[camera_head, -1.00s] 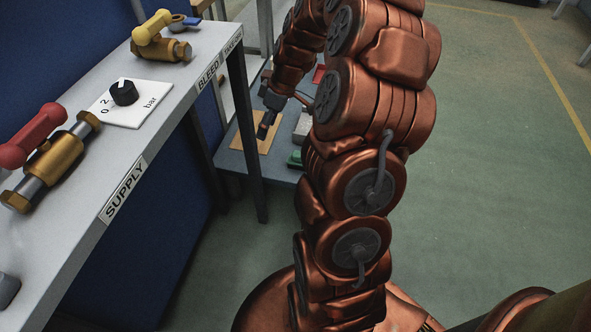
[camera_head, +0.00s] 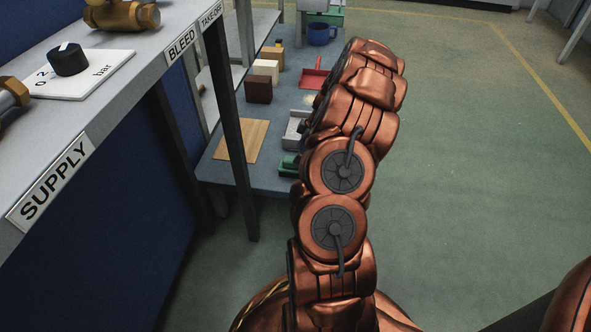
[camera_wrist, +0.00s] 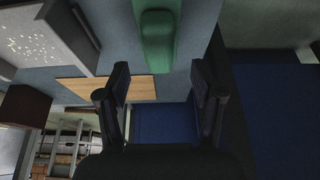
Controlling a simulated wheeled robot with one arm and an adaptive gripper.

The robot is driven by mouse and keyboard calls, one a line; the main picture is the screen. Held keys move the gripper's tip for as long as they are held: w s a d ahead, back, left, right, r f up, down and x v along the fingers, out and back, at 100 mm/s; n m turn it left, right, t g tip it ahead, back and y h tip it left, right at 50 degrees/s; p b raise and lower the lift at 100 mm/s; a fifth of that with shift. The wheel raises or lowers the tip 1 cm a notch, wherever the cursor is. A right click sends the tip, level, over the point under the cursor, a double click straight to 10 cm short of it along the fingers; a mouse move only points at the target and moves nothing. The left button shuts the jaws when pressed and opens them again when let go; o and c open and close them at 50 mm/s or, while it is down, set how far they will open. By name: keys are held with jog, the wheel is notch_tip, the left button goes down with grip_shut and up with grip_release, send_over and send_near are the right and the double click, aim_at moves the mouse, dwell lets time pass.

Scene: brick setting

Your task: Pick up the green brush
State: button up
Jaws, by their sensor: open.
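The green brush (camera_head: 289,165) lies at the near end of the low blue-grey table, partly hidden behind my arm in the head view. In the wrist view a smooth green part of it (camera_wrist: 157,40) shows at the top centre. My gripper (camera_wrist: 158,85) is open and empty there, its two dark fingers apart. The green part lies beyond the fingertips, roughly in line with the gap between them, and does not appear to touch either finger. In the head view my gripper is hidden behind my arm.
Floor on the right is clear.

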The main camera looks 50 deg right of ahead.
jog(key=b+x, duration=0.2)
jog(key=x, duration=0.3)
jog(key=shift+d+f, duration=0.1)
jog(key=shift+f, duration=0.05)
grip_shut()
dwell(0.4)
